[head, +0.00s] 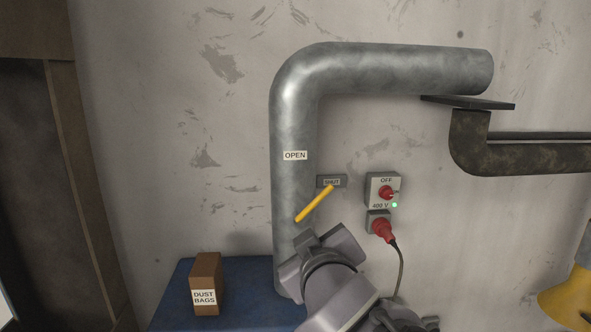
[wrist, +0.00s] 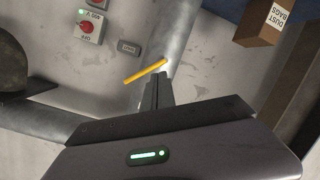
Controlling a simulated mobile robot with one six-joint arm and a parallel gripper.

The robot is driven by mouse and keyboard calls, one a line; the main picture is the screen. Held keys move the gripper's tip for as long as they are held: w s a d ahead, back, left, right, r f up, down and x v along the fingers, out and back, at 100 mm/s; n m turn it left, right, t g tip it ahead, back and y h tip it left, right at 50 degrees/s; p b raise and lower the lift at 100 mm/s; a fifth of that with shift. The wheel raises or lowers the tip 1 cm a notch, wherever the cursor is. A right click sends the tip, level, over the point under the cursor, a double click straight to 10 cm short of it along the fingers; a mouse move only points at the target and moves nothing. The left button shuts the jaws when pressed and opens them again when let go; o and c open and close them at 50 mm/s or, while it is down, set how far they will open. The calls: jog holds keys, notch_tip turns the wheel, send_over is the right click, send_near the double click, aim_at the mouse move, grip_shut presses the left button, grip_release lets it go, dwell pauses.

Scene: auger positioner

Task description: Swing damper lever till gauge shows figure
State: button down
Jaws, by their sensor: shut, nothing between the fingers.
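The damper lever is a yellow bar (head: 315,203) on the grey duct (head: 293,120). In the head view it slants from lower left on the duct up to the small plate marked SHUT (head: 332,181). A label reading OPEN (head: 295,155) sits higher on the duct. My gripper (head: 304,238) is just below the lever's lower left end. In the wrist view my gripper's fingers (wrist: 158,80) are closed together, with the lever (wrist: 145,72) just beyond their tips. I cannot tell whether they touch it. No gauge is visible in either view.
A switch box (head: 383,189) with a red knob and a red plug (head: 382,228) with a cable are right of the lever. A brown box marked DUST BAGS (head: 206,283) stands on a blue surface (head: 172,297) at lower left. A dark pipe (head: 470,145) is at right.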

aim_at(321, 194)
notch_tip(321, 194, up, 7)
jog(key=n+t, duration=0.2)
jog(key=w+d+f, duration=0.2)
jog(key=w+f, duration=0.1)
jog(key=w, duration=0.7)
jog(key=shift+d+f+h, duration=0.15)
jog(key=shift+d+h, duration=0.15)
jog(key=shift+d, duration=0.05)
jog(key=shift+w+a, duration=0.1)
jog(key=shift+f+b, duration=0.25)
jog(key=shift+b, duration=0.15)
jog(key=shift+d+f+m+b, duration=0.35)
jog(key=shift+d+b, duration=0.3)
jog(key=shift+b, duration=0.55)
jog(key=shift+w+r, duration=0.1)
jog(key=shift+r, duration=0.05)
